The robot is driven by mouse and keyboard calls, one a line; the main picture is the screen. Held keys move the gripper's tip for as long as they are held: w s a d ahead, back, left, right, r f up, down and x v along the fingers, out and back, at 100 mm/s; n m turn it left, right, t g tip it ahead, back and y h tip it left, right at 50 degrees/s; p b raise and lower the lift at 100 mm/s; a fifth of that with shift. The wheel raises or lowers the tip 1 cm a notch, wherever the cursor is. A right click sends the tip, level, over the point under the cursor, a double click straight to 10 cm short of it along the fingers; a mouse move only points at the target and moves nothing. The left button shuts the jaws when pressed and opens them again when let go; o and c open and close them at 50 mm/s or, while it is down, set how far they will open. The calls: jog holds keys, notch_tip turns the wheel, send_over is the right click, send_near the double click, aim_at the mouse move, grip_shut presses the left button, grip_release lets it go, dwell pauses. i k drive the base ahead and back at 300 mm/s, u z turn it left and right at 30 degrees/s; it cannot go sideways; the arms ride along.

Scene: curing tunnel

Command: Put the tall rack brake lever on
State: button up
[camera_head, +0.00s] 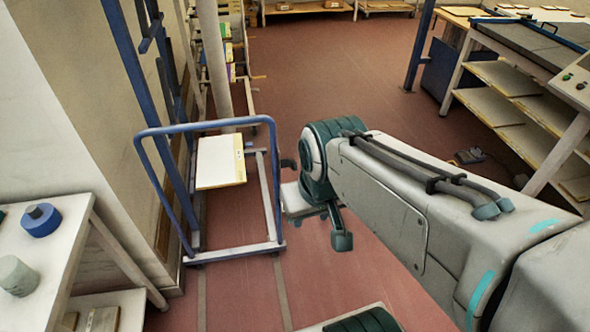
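A tall rack (224,12) with pale uprights and several shelves stands against the left wall at the back, partly hidden by a pale post. I cannot make out its brake lever for certain. A low cart (205,127) with a blue tubular frame stands nearer, with a pale board on it. A small dark lever-like part (289,163) shows between the cart's right side and my arm; I cannot tell what it belongs to. My arm reaches in from the right. My gripper (320,222) points down beside the cart, partly hidden by my wrist, and its opening is unclear.
A white bench (35,250) at left holds a blue round item (41,220) and a grey-green one (17,276). Shelved tables (520,75) stand at right. A blue post (418,45) rises before them. The red floor (330,60) in the middle is clear.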

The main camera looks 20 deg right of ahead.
aim_at(285, 162)
jog(key=k, duration=0.35)
jog(key=z, duration=1.25)
jog(key=i, duration=1.7)
jog(key=u, duration=2.05)
